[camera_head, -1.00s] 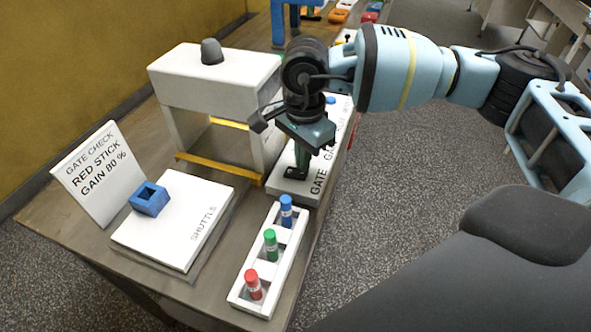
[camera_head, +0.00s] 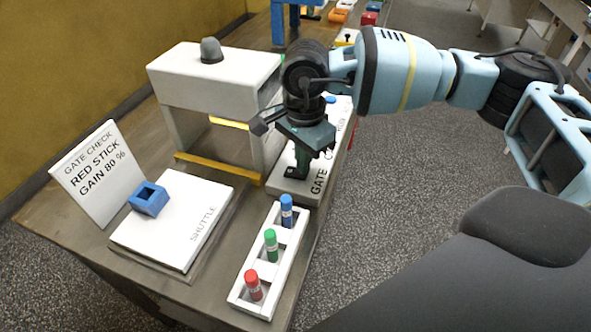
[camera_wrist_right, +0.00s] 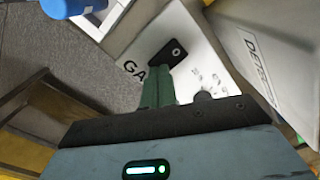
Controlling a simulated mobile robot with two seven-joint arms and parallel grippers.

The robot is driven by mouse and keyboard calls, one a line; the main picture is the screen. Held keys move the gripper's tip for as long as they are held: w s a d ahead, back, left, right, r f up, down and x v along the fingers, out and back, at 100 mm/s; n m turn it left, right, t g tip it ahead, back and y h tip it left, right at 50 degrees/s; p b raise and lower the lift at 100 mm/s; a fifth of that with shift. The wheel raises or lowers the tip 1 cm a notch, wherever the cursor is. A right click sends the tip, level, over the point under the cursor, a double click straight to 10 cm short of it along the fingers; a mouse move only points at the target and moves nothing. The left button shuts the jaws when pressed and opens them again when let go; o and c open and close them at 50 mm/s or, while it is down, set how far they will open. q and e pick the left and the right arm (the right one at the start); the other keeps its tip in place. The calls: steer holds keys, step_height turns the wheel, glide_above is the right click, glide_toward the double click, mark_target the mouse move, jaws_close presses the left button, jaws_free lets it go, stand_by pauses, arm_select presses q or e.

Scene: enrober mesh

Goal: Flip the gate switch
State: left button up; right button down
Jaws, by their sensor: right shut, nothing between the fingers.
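The white control panel (camera_head: 287,188), marked GATE at its near end, lies beside the white gate-shaped housing. My right gripper (camera_head: 297,172) is over the panel's near end, pointing down with its green fingers shut and empty. In the right wrist view the fingers (camera_wrist_right: 160,88) reach down to a small black plate (camera_wrist_right: 173,53) next to the printed letters GA. The plate looks like the base of the gate switch. The fingers hide part of it, and I cannot tell the lever's position or whether they touch it. My left gripper is not in view.
The white housing (camera_head: 212,85) stands left of my right gripper. In front are a white rack (camera_head: 247,283) with blue, green and red sticks, a shuttle plate (camera_head: 165,235) with a blue holder (camera_head: 149,199), and a sign (camera_head: 90,175) reading RED STICK, GAIN 80 %.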

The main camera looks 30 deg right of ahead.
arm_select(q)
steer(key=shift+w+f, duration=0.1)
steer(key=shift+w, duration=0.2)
arm_select(e)
steer(key=shift+f, duration=0.3)
